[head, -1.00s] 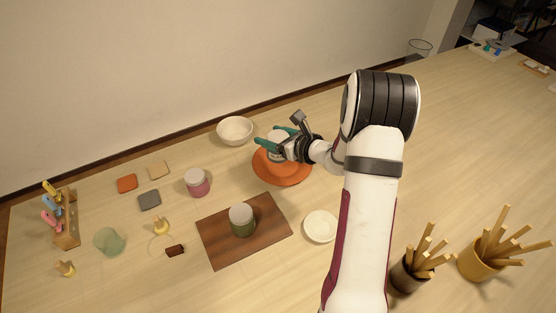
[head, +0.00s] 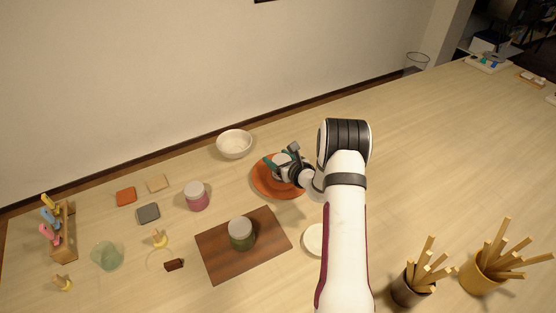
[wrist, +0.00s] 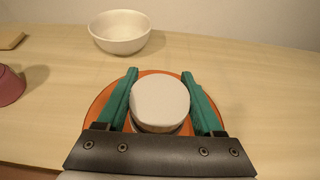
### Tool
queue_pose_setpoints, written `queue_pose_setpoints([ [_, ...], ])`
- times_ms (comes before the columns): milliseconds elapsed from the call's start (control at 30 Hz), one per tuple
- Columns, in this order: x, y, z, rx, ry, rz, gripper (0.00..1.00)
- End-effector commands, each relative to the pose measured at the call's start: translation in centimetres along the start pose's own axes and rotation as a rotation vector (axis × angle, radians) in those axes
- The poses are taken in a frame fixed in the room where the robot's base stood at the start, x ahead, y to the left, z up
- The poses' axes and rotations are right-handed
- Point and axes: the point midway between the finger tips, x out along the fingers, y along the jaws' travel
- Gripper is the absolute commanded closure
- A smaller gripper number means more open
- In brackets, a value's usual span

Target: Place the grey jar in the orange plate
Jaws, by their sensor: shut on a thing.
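The grey jar, with a pale round lid (wrist: 160,102), is between the two green fingers of my gripper (wrist: 161,98) in the wrist view. My gripper is shut on it. The orange plate (wrist: 104,98) shows around and beneath the jar. In the head view my gripper (head: 281,162) is low over the orange plate (head: 263,181), and its fingers and wrist hide most of the jar. I cannot tell whether the jar's base touches the plate.
A white bowl (head: 234,147) stands behind the plate. A pink jar (head: 196,200) is to its left. A green jar (head: 241,238) stands on a brown board (head: 213,250) in front. A small white dish (head: 313,240) is partly behind my arm. Stick-filled pots (head: 480,273) stand at front right.

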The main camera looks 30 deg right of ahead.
Motion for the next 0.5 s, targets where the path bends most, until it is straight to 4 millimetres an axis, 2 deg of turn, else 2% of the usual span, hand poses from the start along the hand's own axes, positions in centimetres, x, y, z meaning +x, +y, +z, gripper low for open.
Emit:
queue_pose_setpoints([
  [67,0.31,-0.03,-0.75,0.001,0.0,0.0,1.0],
  [400,0.43,-0.06,-1.02,0.0,-0.002,0.0,1.0],
  [433,0.42,-0.05,-1.02,0.0,-0.002,0.0,0.26],
  [500,0.41,-0.05,-1.01,0.0,-0.002,0.0,0.14],
])
